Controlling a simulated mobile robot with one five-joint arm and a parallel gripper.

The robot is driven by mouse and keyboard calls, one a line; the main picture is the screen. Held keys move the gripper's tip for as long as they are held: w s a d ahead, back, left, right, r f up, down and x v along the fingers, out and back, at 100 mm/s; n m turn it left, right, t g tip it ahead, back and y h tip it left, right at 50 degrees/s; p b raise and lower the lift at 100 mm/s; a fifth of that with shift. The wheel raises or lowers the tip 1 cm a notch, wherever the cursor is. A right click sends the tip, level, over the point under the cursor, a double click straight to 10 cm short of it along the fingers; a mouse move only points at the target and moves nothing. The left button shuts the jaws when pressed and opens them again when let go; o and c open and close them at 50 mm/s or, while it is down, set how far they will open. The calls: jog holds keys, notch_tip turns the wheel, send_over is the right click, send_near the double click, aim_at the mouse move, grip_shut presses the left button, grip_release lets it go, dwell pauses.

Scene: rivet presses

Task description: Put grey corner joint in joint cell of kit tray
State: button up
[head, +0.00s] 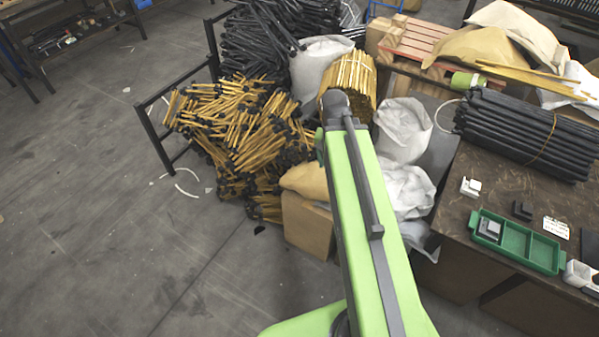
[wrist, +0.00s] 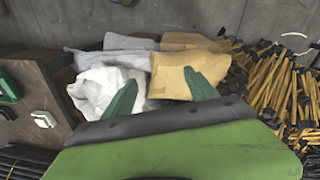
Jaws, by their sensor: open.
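The green kit tray (head: 545,252) lies on the brown worktable at the right of the head view. A light grey block (head: 489,229), which looks like a corner joint, sits in its left compartment; the other compartments I see look empty. A whitish corner piece (head: 470,187) stands on the table behind the tray, and a black one (head: 522,210) is close to the tray's back edge. The whitish piece also shows in the wrist view (wrist: 43,119), left of my gripper. My gripper (wrist: 160,76) is open and empty, pointing toward sacks away from the table.
The worktable (head: 470,215) also carries a bundle of black rods (head: 522,132), a white label (head: 556,228) and a white bin (head: 580,275). Sacks (head: 402,130), a cardboard box (head: 306,226) and heaped yellow-black rods (head: 240,130) fill the floor beyond my arm. Open floor lies left.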

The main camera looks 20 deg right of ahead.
jog(key=w+a+r+n+y+p, duration=0.1)
jog(key=a+r+n+p, duration=0.2)
jog(key=a+n, duration=0.4)
jog(key=a, duration=0.9)
jog(key=shift+w+a+f, duration=0.1)
jog(key=shift+f, duration=0.15)
jog(key=shift+c, duration=0.5)
